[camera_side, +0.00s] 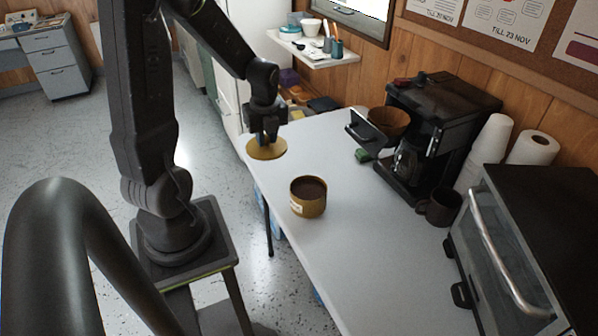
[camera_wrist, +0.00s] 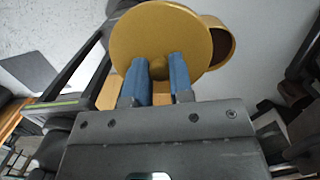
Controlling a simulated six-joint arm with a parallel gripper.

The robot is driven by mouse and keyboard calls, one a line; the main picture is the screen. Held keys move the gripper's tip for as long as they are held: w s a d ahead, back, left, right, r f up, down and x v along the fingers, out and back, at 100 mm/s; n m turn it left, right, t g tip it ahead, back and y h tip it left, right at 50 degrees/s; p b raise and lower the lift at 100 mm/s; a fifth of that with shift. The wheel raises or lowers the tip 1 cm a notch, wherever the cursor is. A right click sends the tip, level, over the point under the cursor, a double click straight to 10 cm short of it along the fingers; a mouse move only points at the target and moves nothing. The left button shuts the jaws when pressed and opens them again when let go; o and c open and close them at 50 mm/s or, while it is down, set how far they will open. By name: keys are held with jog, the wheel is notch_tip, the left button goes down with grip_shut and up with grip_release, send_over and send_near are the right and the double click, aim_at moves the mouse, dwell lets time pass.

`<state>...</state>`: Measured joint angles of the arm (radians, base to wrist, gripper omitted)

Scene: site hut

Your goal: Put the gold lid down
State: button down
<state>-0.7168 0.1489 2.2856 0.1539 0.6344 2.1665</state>
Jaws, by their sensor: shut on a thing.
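The gold lid (camera_side: 267,150) is a flat round disc, held level in the side view near the far left edge of the white table. My gripper (camera_side: 266,138) is above it, shut on its knob. In the wrist view the lid (camera_wrist: 150,32) fills the upper middle, and the blue fingertips of my gripper (camera_wrist: 160,72) close on the knob. The gold canister (camera_side: 308,200) stands open on the table, with dark brown contents and a pale label. Part of it shows behind the lid in the wrist view (camera_wrist: 222,42). I cannot tell the lid's exact height above the table.
A coffee maker (camera_side: 425,125) with its brown filter basket (camera_side: 388,122) pulled out stands at the back. A dark mug (camera_side: 440,207), stacked white cups (camera_side: 486,150) and a toaster oven (camera_side: 515,250) line the right. The table (camera_side: 360,255) is clear around the canister.

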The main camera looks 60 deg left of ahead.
aim_at(267, 137)
jog(key=r, duration=0.5)
jog(key=shift+w+d, duration=0.15)
jog(key=shift+d, duration=0.1)
jog(key=w+d+m+t+h, duration=0.1)
jog(key=w+d+m, duration=0.3)
jog(key=d+m, duration=0.55)
jog(key=w+d+m, duration=0.4)
jog(key=d+m, duration=0.1)
jog(key=d, duration=0.9)
jog(key=shift+n, duration=0.35)
jog(key=f, duration=1.2)
jog(key=a+f, duration=0.1)
jog(key=f, duration=0.5)
jog(key=shift+f, duration=2.3)
jog(key=c, duration=1)
grip_release()
jog(key=shift+f, duration=0.1)
